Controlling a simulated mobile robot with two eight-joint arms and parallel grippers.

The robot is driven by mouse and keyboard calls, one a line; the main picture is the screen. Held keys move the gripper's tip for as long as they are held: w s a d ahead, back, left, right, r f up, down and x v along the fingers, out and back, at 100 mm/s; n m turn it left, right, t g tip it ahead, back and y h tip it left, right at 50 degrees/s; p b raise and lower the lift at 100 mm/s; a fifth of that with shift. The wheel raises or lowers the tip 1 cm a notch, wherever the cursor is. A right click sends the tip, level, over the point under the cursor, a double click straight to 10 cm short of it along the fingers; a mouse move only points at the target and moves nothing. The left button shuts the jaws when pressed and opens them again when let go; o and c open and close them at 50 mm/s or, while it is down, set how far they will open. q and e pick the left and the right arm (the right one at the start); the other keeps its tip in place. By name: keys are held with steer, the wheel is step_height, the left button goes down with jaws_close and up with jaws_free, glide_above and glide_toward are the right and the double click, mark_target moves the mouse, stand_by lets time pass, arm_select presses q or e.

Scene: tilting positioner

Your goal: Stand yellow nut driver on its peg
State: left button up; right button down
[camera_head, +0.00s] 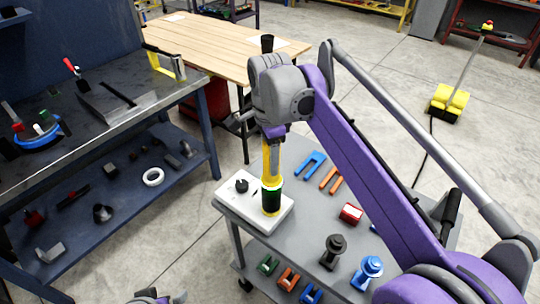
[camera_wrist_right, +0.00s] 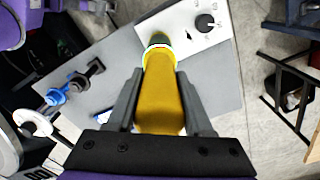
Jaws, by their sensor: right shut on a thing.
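The yellow nut driver (camera_head: 271,166) stands roughly upright under my right gripper (camera_head: 275,146), over a white box (camera_head: 230,200) on the grey cart. In the right wrist view my right gripper (camera_wrist_right: 160,105) is shut on the nut driver's yellow body (camera_wrist_right: 160,85), one finger on each side. A bright green-white ring shows at its lower end, with a dark cylindrical part (camera_head: 271,201) below it on the box. The peg cannot be told apart, and whether the driver is seated is hidden. Part of my left arm's end shows at the bottom edge, its fingers unclear.
The white box has a black knob (camera_head: 242,186), also in the right wrist view (camera_wrist_right: 205,22). On the cart (camera_head: 300,222) are a blue fork-shaped piece (camera_head: 312,164), a red block (camera_head: 351,213), and black (camera_head: 333,250) and blue (camera_head: 368,270) fittings. A workbench (camera_head: 100,150) stands left.

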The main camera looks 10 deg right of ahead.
arm_select(q)
steer(key=shift+s+f, duration=0.1)
steer(key=shift+f, duration=0.15)
arm_select(e)
steer(key=shift+f, duration=0.45)
jaws_free()
arm_select(q)
steer(key=shift+r, duration=0.1)
arm_select(e)
steer(key=shift+r, duration=0.1)
steer(key=shift+r+p, duration=0.5)
steer(key=shift+r, duration=0.45)
steer(key=shift+r+p, duration=1.4)
steer(key=shift+r, duration=1.1)
arm_select(q)
step_height(320, 180, up, 6)
steer(key=w, duration=0.2)
steer(key=shift+w+t, duration=0.25)
steer(key=shift+t, duration=0.05)
steer(key=shift+s, duration=0.1)
